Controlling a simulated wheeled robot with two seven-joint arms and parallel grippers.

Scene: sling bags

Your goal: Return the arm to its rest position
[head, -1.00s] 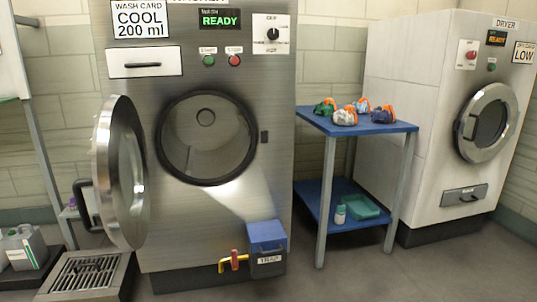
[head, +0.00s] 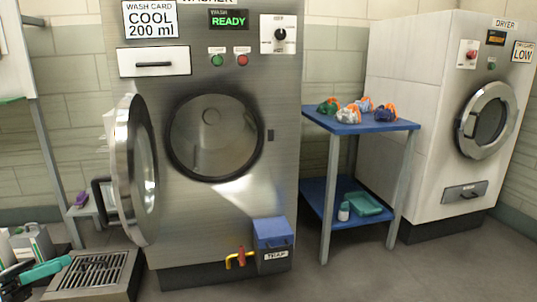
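My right gripper is not in view. The washer (head: 225,225) stands in the middle with its round door (head: 135,170) swung open to the left. Several colourful bundled slings (head: 348,115) lie on the blue table at the right.
The grate (head: 65,278) and pale jugs (head: 32,240) are at the lower left. A blue trap box (head: 271,232) with a yellow pipe juts from the washer's foot. The blue two-shelf table (head: 400,126) stands before the dryer (head: 420,100). The floor at the front right is clear.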

